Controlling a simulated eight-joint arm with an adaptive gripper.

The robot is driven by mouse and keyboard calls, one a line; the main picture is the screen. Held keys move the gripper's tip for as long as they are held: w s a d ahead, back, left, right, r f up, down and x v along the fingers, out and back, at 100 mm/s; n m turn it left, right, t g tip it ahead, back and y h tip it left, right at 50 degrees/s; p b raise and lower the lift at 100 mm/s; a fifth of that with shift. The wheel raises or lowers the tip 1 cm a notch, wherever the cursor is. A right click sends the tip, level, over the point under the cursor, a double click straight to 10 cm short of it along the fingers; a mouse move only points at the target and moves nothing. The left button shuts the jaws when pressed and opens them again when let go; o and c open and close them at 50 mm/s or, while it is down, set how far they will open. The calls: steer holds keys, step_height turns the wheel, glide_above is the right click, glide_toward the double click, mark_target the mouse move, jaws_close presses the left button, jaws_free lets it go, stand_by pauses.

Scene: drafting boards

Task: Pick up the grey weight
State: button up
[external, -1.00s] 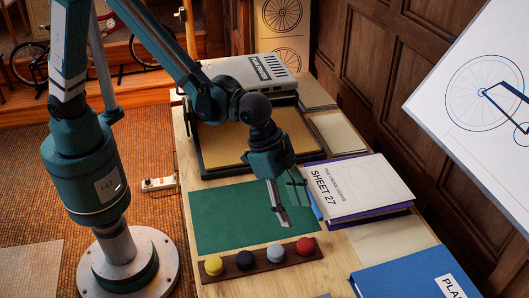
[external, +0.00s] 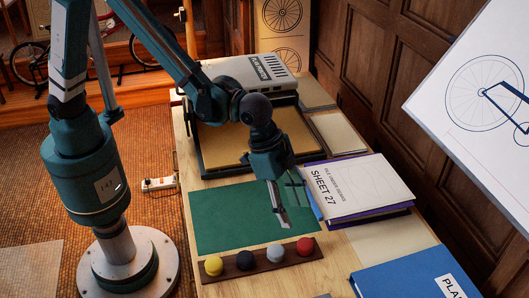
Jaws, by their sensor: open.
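The grey weight (external: 275,253) is a small rounded knob. It sits on a dark wooden strip (external: 228,272) near the front of the desk. A yellow weight (external: 213,266) and a dark blue weight (external: 245,260) are to its left, and a red weight (external: 305,246) is to its right. My gripper (external: 290,205) is open and empty. It points down over the right part of the green mat (external: 225,225), behind and above the row of weights, and does not touch the grey weight.
A white binder marked Sheet 27 (external: 355,185) lies just right of my gripper. A blue binder (external: 410,275) is at the front right. A framed tan board (external: 225,150) and a grey machine (external: 245,72) are farther back. The green mat is bare.

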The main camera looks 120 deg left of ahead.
mark_target(276, 249)
steer(key=d+f+n+g, duration=0.1)
steer(key=n, duration=0.3)
steer(key=d+f+n+g+p, duration=0.1)
steer(key=d+n, duration=0.1)
steer(key=n, duration=0.3)
steer(key=d+f+n+g, duration=0.1)
steer(key=d+n, duration=0.1)
steer(key=n, duration=0.3)
steer(key=shift+s+f, duration=0.3)
steer(key=shift+s, duration=0.1)
steer(key=n, duration=0.1)
steer(key=n+g, duration=0.1)
steer(key=n, duration=0.1)
steer(key=d+n, duration=0.1)
steer(key=shift+s+d+f+n+p, duration=0.1)
steer(key=shift+s+f+n+p, duration=0.2)
steer(key=shift+f+n+p, duration=0.1)
steer(key=shift+f, duration=1.25)
steer(key=shift+b, duration=0.3)
steer(key=shift+w+f+b, duration=0.1)
steer(key=shift+f+b, duration=0.45)
steer(key=shift+f, duration=2.05)
